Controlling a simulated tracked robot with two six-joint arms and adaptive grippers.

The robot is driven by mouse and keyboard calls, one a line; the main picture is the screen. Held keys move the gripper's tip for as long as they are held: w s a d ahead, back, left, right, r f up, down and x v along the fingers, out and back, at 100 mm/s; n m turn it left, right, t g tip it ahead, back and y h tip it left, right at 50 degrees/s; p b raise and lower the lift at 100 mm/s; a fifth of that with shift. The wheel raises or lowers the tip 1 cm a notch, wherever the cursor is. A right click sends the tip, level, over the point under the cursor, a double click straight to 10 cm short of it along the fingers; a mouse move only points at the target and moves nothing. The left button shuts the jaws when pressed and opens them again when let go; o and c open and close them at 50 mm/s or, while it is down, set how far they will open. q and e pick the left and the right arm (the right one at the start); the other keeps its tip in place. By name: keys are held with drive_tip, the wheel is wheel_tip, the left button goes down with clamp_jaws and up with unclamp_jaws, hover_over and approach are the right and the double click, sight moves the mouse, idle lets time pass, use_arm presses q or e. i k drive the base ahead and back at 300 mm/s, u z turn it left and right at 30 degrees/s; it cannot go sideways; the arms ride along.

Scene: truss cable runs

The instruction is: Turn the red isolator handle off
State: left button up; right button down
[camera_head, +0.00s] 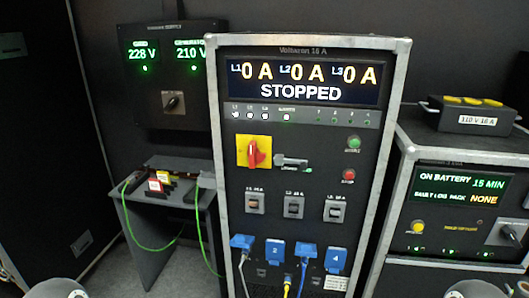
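The red isolator handle (256,153) sits on a yellow square plate (242,143) on the front of the central black rack cabinet (232,215). The handle looks about upright, with a slight tilt; its exact position marks are too small to read. A grey latch-like part (292,161) is just right of the plate. The cabinet's display (304,82) reads 0 A on L1, L2 and L3, and STOPPED. Neither gripper is in view. Only rounded grey parts of my arms show at the bottom left and bottom right edges, well below the handle.
Green (354,142) and red (348,175) buttons are right of the handle. Breaker switches (293,207) and blue plugs (241,242) with cables are below. A small table (150,222) with a green cable stands left. A battery cabinet (460,215) stands right. Space before the handle is clear.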

sight(255, 156)
drive_tip(key=z, duration=0.35)
drive_tip(key=i, duration=0.85)
drive_tip(key=u, duration=0.05)
